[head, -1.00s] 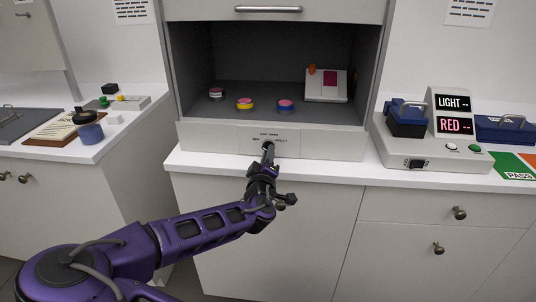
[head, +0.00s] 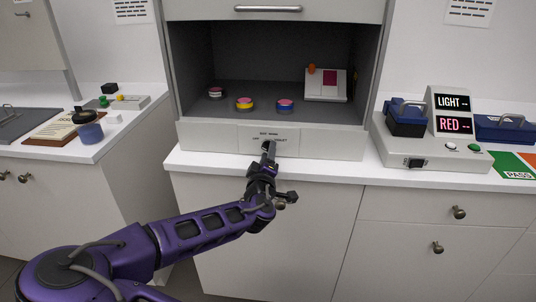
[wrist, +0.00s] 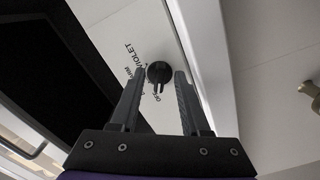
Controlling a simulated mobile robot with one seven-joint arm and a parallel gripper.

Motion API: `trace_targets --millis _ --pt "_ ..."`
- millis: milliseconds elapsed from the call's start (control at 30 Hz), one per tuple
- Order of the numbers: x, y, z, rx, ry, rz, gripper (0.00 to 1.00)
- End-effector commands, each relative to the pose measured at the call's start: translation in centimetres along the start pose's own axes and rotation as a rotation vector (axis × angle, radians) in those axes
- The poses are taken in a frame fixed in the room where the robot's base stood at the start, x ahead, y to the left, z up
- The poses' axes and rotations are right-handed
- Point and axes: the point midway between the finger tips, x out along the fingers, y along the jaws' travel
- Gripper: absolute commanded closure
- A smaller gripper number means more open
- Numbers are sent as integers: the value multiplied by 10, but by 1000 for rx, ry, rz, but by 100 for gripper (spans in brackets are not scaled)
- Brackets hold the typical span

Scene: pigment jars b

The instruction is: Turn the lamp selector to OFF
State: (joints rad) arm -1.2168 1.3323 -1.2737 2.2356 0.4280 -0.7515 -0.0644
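The lamp selector is a small dark round knob (wrist: 159,72) on the pale front panel (head: 310,143) of the grey booth. In the wrist view its ridge points down the picture, toward a partly hidden label that begins "OF". "VIOLET" and a label that seems to read "WARM" lie to its left. My gripper (wrist: 160,76) is open, with one finger on each side of the knob in the picture. A gap shows on both sides; I cannot tell how deep the fingers reach.
Inside the booth stand several jars, including a yellow one (head: 244,104) and a blue one (head: 285,105), and a white stand (head: 326,88). A console with LIGHT and RED displays (head: 453,124) is to the right. A white counter edge (head: 220,166) runs below the panel.

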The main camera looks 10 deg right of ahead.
Motion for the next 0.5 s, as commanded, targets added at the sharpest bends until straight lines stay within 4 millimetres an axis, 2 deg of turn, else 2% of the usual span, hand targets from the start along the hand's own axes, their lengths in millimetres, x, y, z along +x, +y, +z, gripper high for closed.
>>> trace_targets --millis 267,367,500 --pt "-6 0 -1 1 1 -1 54" --pt "-20 0 -1 0 1 -2 54" --pt "-52 -1 -2 1 2 -3 54"
